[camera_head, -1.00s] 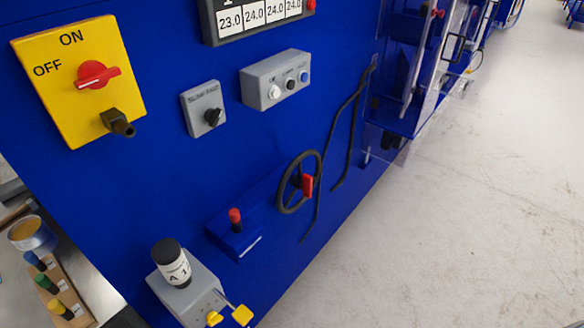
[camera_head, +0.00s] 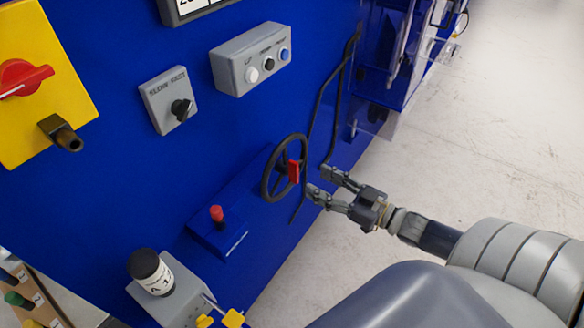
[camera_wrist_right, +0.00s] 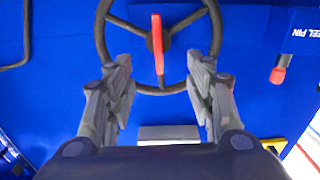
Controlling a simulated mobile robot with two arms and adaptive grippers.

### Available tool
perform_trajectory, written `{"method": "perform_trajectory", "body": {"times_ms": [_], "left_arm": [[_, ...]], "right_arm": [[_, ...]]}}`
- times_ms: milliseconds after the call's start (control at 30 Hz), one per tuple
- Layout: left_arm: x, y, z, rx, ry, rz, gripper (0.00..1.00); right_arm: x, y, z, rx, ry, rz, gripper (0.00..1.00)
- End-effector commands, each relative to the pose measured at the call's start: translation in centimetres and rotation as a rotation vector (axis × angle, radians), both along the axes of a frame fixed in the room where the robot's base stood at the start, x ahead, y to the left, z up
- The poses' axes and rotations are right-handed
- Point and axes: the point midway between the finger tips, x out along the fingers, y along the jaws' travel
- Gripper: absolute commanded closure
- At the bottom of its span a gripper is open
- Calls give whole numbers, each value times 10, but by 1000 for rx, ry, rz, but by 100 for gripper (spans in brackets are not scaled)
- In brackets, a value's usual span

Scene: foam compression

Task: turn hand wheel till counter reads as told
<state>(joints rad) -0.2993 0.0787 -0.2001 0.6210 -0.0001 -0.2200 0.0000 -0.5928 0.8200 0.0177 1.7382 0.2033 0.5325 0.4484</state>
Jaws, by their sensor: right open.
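The black hand wheel (camera_head: 272,180) is mounted on the blue panel, with a red handle (camera_head: 293,171) at its right side. In the right wrist view, the wheel rim (camera_wrist_right: 103,35) and red handle (camera_wrist_right: 157,45) lie ahead of the fingers. My right gripper (camera_head: 322,184) is open, just right of the wheel, and looks empty. It also shows in the right wrist view (camera_wrist_right: 158,85), its fingers spread on both sides of the wheel's lower part. I cannot tell whether they touch the rim. The counter (camera_head: 190,8) is mostly cut off at the top. My left gripper is not in view.
A red-topped pin (camera_head: 217,214) on a blue block sits left of the wheel. A speed switch box (camera_head: 160,95), a button box (camera_head: 235,72) and a yellow ON/OFF switch (camera_head: 75,95) are on the panel. A black cable (camera_head: 318,105) hangs near the wheel. Open floor lies right.

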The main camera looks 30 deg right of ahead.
Motion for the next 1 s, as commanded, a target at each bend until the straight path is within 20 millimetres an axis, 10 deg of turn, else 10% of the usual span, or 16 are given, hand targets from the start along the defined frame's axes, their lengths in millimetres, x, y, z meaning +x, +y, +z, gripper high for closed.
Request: {"method": "perform_trajectory", "body": {"times_ms": [500, 1000], "left_arm": [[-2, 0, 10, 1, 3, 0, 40], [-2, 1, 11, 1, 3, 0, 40]], "right_arm": [[70, 28, 1, -2, -1, -3, 51], [81, 33, 0, -3, 1, -2, 51]]}}
